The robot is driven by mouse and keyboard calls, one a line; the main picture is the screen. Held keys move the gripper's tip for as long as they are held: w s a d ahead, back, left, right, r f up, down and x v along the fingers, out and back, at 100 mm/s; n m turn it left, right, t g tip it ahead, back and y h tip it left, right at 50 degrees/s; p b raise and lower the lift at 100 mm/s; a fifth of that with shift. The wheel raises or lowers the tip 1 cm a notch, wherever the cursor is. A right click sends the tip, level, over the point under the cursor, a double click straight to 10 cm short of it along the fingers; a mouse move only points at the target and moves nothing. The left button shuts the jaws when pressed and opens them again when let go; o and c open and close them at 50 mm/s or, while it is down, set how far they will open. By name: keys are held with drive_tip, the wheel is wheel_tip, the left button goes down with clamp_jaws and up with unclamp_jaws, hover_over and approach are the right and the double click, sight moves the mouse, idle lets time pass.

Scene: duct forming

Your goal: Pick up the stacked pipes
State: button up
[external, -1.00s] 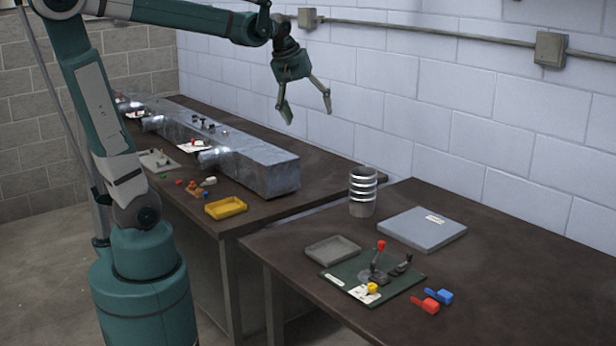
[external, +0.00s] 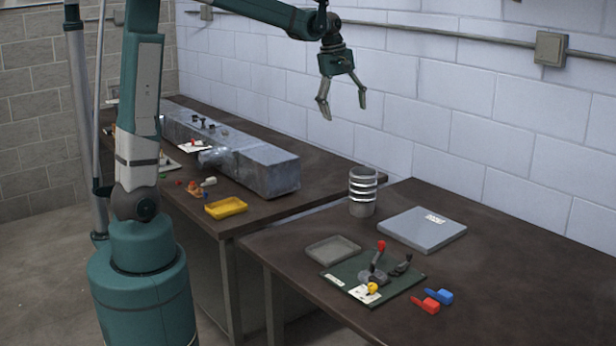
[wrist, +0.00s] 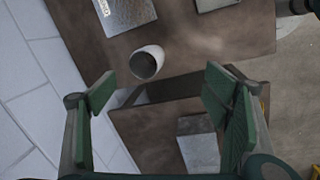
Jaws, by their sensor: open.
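The stacked pipes (external: 362,192) stand upright as a banded silver and grey cylinder on the near table, by its back edge close to the wall. In the wrist view the stack (wrist: 147,62) shows from above as a round, hollow open end, ahead of the fingers. My gripper (external: 341,106) is open and empty, high above the tables and a little left of the stack. Its two green-padded fingers (wrist: 158,97) are spread wide in the wrist view, with nothing between them. The gripper is well apart from the pipes.
A grey flat box (external: 422,230) lies right of the stack. A grey tray (external: 333,249) and a green board with a red-tipped lever clamp (external: 345,279) lie in front. The long metal duct (external: 265,172) and yellow tray (external: 226,207) are on the far table.

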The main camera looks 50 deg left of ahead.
sight(364, 171)
drive_tip(key=w+a+f+n+g+p, duration=0.2)
drive_tip(key=w+f+n, duration=0.45)
drive_tip(key=w, duration=0.65)
drive_tip(key=shift+m+h, duration=0.4)
drive_tip(key=shift+m, duration=0.45)
drive_tip(key=f, duration=2)
drive_tip(key=shift+s+d+f, duration=0.1)
drive_tip(key=shift+s+d, duration=0.1)
drive_tip(key=shift+s, duration=0.15)
drive_tip(key=shift+d+f, duration=0.15)
drive_tip(key=shift+f, duration=1.1)
drive_tip(key=shift+s+d+f, duration=0.1)
drive_tip(key=shift+d+f, duration=0.1)
drive_tip(key=shift+f, duration=1.1)
drive_tip(key=shift+d+f, duration=0.15)
drive_tip(key=shift+f, duration=1.15)
